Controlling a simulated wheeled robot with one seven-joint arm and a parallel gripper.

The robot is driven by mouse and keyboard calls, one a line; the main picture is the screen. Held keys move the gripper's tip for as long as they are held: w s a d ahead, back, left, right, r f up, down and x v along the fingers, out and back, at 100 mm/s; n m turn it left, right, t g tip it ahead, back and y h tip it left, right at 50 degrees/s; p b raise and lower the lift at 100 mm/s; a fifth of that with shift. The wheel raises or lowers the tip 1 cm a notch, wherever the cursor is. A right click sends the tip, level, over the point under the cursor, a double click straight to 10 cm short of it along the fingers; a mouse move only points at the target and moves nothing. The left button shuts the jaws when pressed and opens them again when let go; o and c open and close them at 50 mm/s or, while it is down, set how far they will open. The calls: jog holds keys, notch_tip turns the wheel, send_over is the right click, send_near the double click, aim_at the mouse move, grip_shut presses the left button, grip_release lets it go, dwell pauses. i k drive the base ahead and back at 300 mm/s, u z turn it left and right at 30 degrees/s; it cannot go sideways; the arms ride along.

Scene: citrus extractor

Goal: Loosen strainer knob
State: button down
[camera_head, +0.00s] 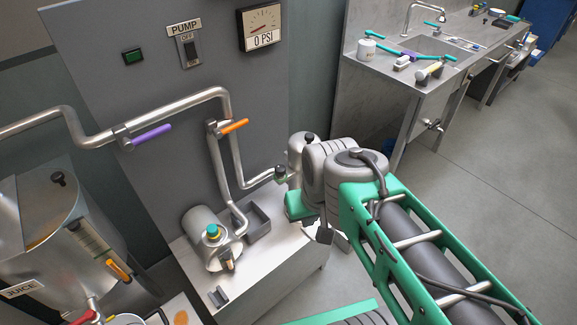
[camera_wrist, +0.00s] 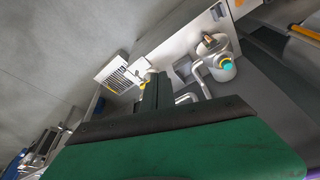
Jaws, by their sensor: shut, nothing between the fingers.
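A metal cylinder (camera_head: 205,245) on the low steel bench carries a teal knob (camera_head: 212,232) and a small brass fitting (camera_head: 228,264). Which part is the strainer knob is not clear. A small black knob (camera_head: 280,172) sits at the pipe end beside my arm. The cylinder (camera_wrist: 215,60) and teal knob (camera_wrist: 226,64) also show in the wrist view, to the right of my fingers. My gripper (camera_wrist: 155,80) is shut and empty, apart from the teal knob. In the head view my arm mostly hides it and the bench's right end.
Steel pipes with a purple handle (camera_head: 152,136) and an orange handle (camera_head: 234,126) run above the bench (camera_head: 258,262). A grey open tray (camera_head: 257,224) is beside the cylinder. The juice tank (camera_head: 40,235) stands left. A sink counter (camera_head: 400,72) is at the back right, beyond open floor.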

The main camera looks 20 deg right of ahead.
aim_at(279, 171)
jog(key=u, duration=0.55)
jog(key=k, duration=1.3)
jog(key=z, duration=0.1)
jog(key=i, duration=0.65)
jog(key=z, duration=0.5)
jog(key=i, duration=0.95)
jog(key=u, duration=0.3)
